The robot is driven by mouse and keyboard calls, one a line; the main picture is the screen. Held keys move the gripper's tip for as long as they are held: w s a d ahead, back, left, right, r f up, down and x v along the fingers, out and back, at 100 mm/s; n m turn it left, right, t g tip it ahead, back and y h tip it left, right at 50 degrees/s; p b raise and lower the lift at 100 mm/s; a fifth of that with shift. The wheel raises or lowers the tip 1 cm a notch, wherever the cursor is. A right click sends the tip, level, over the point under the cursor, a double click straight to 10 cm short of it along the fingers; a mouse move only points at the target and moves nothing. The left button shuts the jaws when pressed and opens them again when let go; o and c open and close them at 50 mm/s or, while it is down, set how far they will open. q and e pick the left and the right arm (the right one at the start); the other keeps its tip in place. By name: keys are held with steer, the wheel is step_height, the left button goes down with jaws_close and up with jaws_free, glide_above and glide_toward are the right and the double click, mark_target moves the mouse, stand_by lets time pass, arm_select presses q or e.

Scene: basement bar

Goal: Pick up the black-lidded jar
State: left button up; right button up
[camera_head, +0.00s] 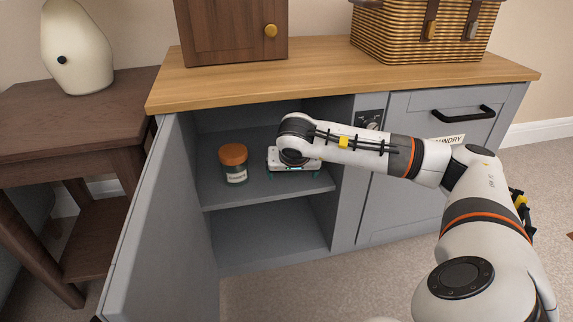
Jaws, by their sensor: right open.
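I see no black-lidded jar; my right arm and gripper may hide part of the shelf. My left gripper is out of view.
The grey cabinet (271,247) has its door (158,225) swung open at the left. Its wooden top (330,78) carries a brown box (232,30) and a wicker basket (425,32). A dark side table (75,115) with a cream vase (75,45) stands left. The lower shelf is empty where visible.

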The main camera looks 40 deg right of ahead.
steer(key=w+d+b, duration=0.1)
steer(key=w, duration=0.1)
steer(key=w+d+b, duration=0.1)
steer(key=d, duration=0.1)
steer(key=shift+w+f, duration=0.2)
steer(key=shift+w, duration=0.15)
steer(key=w+d+b, duration=0.2)
steer(key=w, duration=0.1)
steer(key=shift+w+d+f, duration=0.15)
steer(key=shift+w+d, duration=0.05)
steer(key=shift+d, duration=0.15)
steer(key=shift+d+f+b, duration=0.1)
steer(key=shift+f+b, duration=0.25)
steer(key=shift+b, duration=0.45)
steer(key=shift+r, duration=0.1)
steer(key=c, duration=1.2)
